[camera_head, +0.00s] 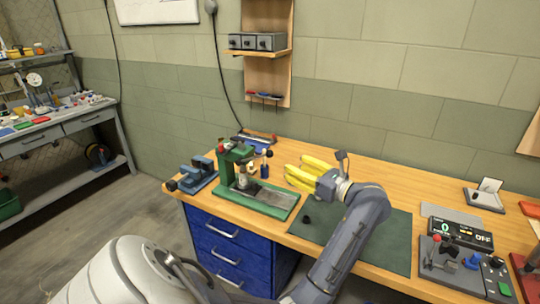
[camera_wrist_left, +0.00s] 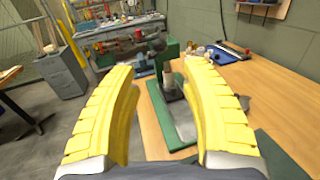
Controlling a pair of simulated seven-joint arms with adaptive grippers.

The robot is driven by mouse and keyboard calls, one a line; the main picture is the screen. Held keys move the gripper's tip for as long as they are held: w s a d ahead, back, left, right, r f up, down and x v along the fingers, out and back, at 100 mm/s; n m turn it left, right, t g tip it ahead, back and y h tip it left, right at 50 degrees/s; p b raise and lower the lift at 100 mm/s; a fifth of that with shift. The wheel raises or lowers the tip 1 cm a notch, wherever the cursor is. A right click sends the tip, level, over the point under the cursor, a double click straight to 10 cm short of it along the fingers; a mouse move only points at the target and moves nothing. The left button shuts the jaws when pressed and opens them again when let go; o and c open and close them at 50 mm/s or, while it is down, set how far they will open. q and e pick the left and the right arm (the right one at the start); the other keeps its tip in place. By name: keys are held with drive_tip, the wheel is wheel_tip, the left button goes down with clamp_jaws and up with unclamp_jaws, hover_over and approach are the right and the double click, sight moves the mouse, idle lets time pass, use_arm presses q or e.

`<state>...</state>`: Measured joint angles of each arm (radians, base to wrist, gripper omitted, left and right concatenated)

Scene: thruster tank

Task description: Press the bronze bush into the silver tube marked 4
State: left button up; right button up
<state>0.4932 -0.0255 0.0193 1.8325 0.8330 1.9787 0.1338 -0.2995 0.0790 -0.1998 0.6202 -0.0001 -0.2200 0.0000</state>
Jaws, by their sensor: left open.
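My left gripper (camera_head: 296,169) has yellow fingers, spread apart and empty. It is above the bench, right of the green press (camera_head: 226,166) and pointing toward it. In the left wrist view the open fingers (camera_wrist_left: 157,68) frame the press, which stands beyond them. A small silver cylinder (camera_head: 242,181) is upright at the press column; it also shows in the left wrist view (camera_wrist_left: 169,78). I cannot tell whether it is a tube or part of the press, and no number is legible. I cannot make out the bronze bush. My right gripper is not in view.
A blue vise (camera_head: 197,174) stands left of the press. A dark green mat (camera_head: 385,240) lies under my left arm, with a small black object (camera_head: 306,219) on it. A control box (camera_head: 465,265) and a display (camera_head: 460,232) are at the right. Bare wood lies behind the mat.

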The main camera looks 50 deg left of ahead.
sight(270, 153)
use_arm(q)
drive_tip(key=a, duration=0.7)
drive_tip(key=s+a, duration=0.1)
drive_tip(key=a, duration=0.3)
drive_tip(key=shift+s+a, duration=0.1)
drive_tip(key=shift+a, duration=0.15)
clamp_jaws()
